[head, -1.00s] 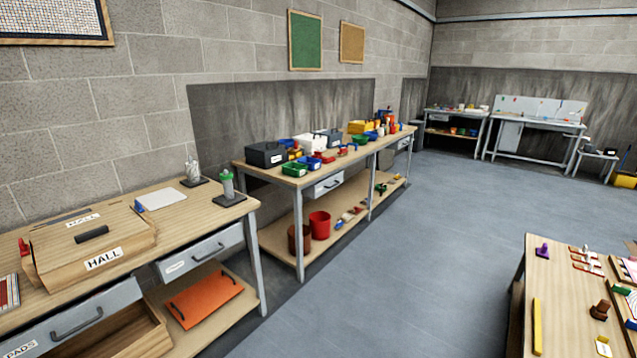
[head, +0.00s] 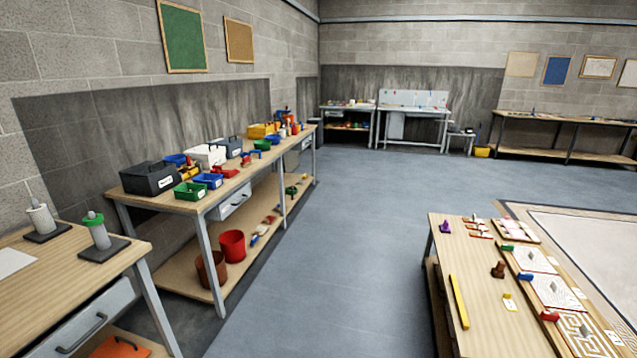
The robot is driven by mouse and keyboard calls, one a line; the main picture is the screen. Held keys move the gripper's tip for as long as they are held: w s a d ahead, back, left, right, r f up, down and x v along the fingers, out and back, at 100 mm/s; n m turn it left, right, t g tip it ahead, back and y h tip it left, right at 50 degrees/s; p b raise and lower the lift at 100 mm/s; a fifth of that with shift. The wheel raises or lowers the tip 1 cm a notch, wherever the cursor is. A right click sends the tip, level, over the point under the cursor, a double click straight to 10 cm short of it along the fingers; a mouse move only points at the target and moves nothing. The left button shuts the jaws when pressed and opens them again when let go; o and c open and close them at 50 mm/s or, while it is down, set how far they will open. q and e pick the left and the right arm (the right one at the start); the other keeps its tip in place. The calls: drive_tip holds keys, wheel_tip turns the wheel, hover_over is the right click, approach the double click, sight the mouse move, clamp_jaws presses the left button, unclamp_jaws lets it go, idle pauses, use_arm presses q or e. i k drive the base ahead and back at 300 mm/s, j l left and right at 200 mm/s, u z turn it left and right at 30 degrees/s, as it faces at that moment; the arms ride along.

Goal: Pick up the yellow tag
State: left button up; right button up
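A small tag (head: 509,303), yellow and pale, lies on the wooden table at the lower right of the head view. It lies to the right of a long yellow bar (head: 459,301) and below a small brown knobbed object (head: 498,269). Any writing on it is too small to read. Neither of my grippers shows in this view.
The wooden table (head: 480,338) also bears panels with maze patterns (head: 584,331) and a purple piece (head: 445,227). A long workbench (head: 165,205) with bins stands along the left wall. A nearer bench (head: 50,270) is at lower left. Grey floor (head: 350,240) between is clear.

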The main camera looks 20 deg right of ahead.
sight(510, 305)
drive_tip(key=i+z, duration=0.25)
drive_tip(key=z, duration=0.2)
drive_tip(key=i+z, duration=0.3)
drive_tip(key=z, duration=0.15)
drive_tip(key=i+z, duration=0.25)
drive_tip(key=z, duration=0.2)
drive_tip(key=i+j+z, duration=0.2)
drive_tip(key=z, duration=0.25)
drive_tip(key=i+j+z, duration=0.75)
drive_tip(key=j, duration=0.2)
